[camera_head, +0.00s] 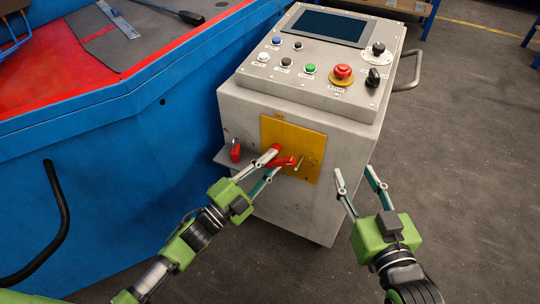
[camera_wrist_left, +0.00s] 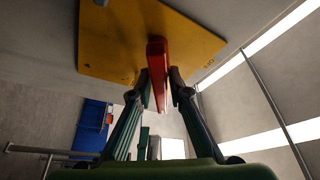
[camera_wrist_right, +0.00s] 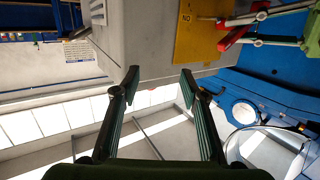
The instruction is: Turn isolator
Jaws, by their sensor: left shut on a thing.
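The isolator's red handle (camera_head: 284,161) stands out from a yellow plate (camera_head: 309,146) on the front of the grey control cabinet. The handle and yellow plate (camera_wrist_right: 200,40) also show in the right wrist view. My right gripper (camera_head: 357,181) is open and empty, to the right of the plate and apart from the cabinet.
A red padlock (camera_head: 235,151) stands on a small shelf (camera_head: 222,158) left of the plate. The cabinet top (camera_head: 262,85) carries a screen, buttons, a red stop button (camera_head: 342,72) and knobs. A blue machine (camera_head: 130,160) is at the left. Floor is clear at the right.

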